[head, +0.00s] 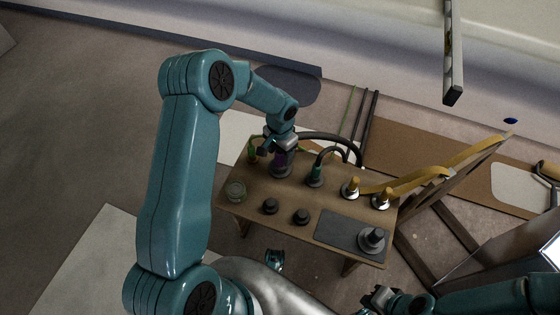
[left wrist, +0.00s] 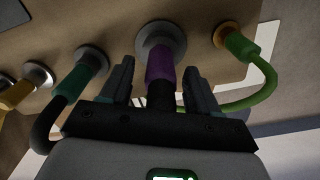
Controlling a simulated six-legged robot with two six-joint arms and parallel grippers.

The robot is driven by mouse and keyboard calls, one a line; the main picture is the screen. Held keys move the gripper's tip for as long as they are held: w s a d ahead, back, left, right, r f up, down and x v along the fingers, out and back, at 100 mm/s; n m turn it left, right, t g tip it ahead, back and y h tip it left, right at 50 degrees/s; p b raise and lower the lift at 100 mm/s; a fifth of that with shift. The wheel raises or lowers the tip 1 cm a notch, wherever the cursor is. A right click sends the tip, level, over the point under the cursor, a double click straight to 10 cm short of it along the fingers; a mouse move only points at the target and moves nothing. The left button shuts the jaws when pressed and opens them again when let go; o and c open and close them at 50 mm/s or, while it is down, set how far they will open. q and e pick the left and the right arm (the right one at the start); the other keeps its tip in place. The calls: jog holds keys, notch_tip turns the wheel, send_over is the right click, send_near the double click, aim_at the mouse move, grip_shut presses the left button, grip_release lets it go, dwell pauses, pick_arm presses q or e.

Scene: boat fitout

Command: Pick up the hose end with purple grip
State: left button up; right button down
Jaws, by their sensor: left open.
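The hose end with purple grip (left wrist: 160,66) stands in a round grey socket (left wrist: 161,38) on the wooden bench, with its black hose running back between my fingers. In the head view the purple grip (head: 279,164) is partly hidden under my left gripper (head: 277,145). In the left wrist view my left gripper (left wrist: 160,84) is open, with one finger on each side of the purple grip and a visible gap to each. My right gripper (head: 378,298) is at the bottom edge of the head view, away from the bench; its jaws are unclear.
A green-gripped hose end (left wrist: 239,45) and a teal-gripped one (left wrist: 75,82) stand on either side.

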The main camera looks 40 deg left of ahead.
pick_arm(q)
grip_shut()
jog(key=shift+r, duration=0.15)
notch_tip(320, 180, up, 20)
jog(key=p, duration=0.5)
jog(key=shift+p, duration=0.3)
